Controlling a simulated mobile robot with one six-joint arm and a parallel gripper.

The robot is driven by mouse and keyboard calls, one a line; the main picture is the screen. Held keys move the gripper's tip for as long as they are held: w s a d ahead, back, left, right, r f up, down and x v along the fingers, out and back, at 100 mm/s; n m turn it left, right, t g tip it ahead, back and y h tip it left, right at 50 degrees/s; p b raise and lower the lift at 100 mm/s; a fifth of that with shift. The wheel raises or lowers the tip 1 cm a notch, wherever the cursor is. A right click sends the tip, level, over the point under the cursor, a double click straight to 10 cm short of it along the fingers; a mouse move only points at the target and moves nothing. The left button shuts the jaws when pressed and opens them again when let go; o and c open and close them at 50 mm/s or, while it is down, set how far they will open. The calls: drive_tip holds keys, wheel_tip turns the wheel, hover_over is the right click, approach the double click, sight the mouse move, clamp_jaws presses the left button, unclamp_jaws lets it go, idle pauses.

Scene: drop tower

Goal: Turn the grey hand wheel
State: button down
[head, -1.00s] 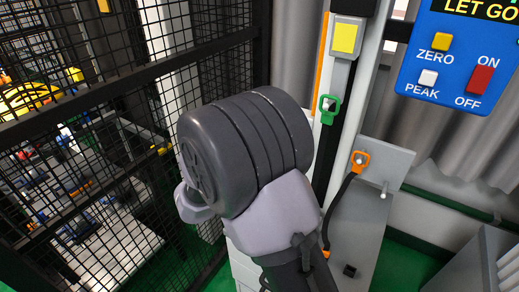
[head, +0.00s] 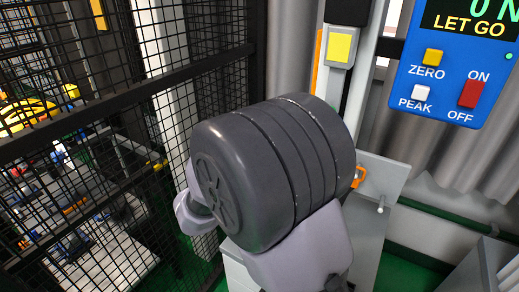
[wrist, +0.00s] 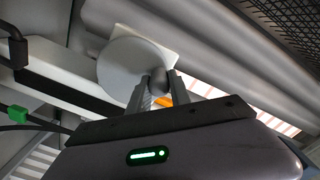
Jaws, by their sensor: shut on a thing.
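The grey hand wheel (wrist: 122,72) shows in the wrist view as a round pale-grey disc in front of a light square plate. A dark rounded knob (wrist: 157,78) stands out at its right side. My gripper (wrist: 158,87) has its two fingers shut on this knob, one on each side. In the head view my own arm fills the middle and hides the wheel and the gripper.
A black mesh fence (head: 90,110) stands at the left. A blue panel (head: 450,72) with ZERO, PEAK and ON/OFF controls reads "LET GO". A yellow square (head: 341,47) sits on the column. An orange handle (head: 360,176) shows just right of my arm.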

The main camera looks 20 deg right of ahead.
drive_tip(key=shift+s+d+r+m, duration=0.15)
drive_tip(key=shift+s+m, duration=0.05)
drive_tip(key=shift+m, duration=0.35)
drive_tip(key=shift+s+d+r+m, duration=0.1)
drive_tip(key=shift+s+m, duration=0.05)
drive_tip(key=shift+m, duration=0.4)
drive_tip(key=shift+s+d+m, duration=0.15)
drive_tip(key=shift+m, duration=0.35)
idle(0.6)
drive_tip(key=c, duration=1.2)
unclamp_jaws()
drive_tip(key=p+v, duration=0.3)
drive_tip(key=v, duration=1.4)
drive_tip(key=shift+s, duration=0.15)
